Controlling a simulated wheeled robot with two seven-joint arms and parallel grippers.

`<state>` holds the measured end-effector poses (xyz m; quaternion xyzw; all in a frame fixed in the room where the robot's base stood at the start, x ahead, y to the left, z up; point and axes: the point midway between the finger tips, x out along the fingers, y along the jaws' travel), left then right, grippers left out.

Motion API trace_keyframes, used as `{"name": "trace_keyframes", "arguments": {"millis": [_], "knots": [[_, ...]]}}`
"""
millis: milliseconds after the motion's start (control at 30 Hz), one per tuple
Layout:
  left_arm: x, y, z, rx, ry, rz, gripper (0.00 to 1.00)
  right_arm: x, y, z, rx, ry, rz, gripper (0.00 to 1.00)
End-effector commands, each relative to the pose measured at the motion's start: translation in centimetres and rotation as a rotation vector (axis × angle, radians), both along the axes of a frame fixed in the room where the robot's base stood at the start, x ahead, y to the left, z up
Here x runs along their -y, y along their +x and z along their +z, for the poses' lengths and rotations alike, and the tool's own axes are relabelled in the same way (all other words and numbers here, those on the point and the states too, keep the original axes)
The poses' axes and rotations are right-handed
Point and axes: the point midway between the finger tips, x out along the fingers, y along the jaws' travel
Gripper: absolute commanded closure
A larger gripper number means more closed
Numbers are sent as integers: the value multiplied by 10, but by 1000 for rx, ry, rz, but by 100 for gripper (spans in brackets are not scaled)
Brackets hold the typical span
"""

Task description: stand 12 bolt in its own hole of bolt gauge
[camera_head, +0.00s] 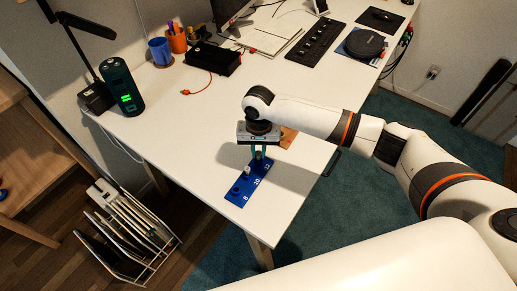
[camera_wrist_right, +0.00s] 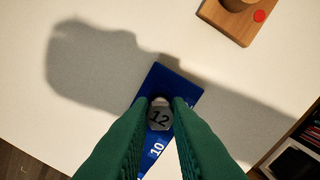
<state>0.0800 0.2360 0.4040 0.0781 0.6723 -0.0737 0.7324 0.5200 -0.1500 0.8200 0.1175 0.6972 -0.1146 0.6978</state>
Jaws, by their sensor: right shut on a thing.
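The blue bolt gauge (camera_head: 239,195) lies on the white table near its front edge, with the numbers 8, 10 and 12 along one side. It also shows in the right wrist view (camera_wrist_right: 172,82). A pale bolt (camera_head: 248,171) stands in the gauge beside the 10. My right gripper (camera_head: 258,157) points down over the 12 end, its green fingers (camera_wrist_right: 160,112) shut on the 12 bolt (camera_wrist_right: 160,119). The bolt's grey head marked 12 faces up between them. Its shank and the hole below are hidden, so I cannot tell how deep it sits. My left gripper is out of view.
A wooden block (camera_wrist_right: 236,22) with a red dot lies just beyond the gauge. A black box (camera_head: 213,58) with an orange-tipped cable and a dark green device (camera_head: 122,87) stand further off. The table (camera_head: 190,120) left of the gauge is clear.

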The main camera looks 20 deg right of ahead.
Motion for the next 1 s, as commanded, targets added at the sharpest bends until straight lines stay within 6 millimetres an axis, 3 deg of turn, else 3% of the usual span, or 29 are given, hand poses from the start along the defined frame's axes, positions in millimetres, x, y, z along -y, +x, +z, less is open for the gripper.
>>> {"name": "trace_keyframes", "arguments": {"millis": [133, 167, 267, 667, 1000], "knots": [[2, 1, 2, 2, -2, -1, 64, 0, 0, -3, -1, 0, 0, 100], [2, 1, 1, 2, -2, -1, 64, 0, 0, -3, 0, 0, 0, 79], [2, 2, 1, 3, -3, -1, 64, 0, 0, -2, 0, 0, 0, 62], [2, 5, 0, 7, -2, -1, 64, -1, 1, 6, 3, 1, 1, 62], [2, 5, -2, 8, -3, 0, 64, 0, 1, 73, 4, 2, 1, 62]]}}
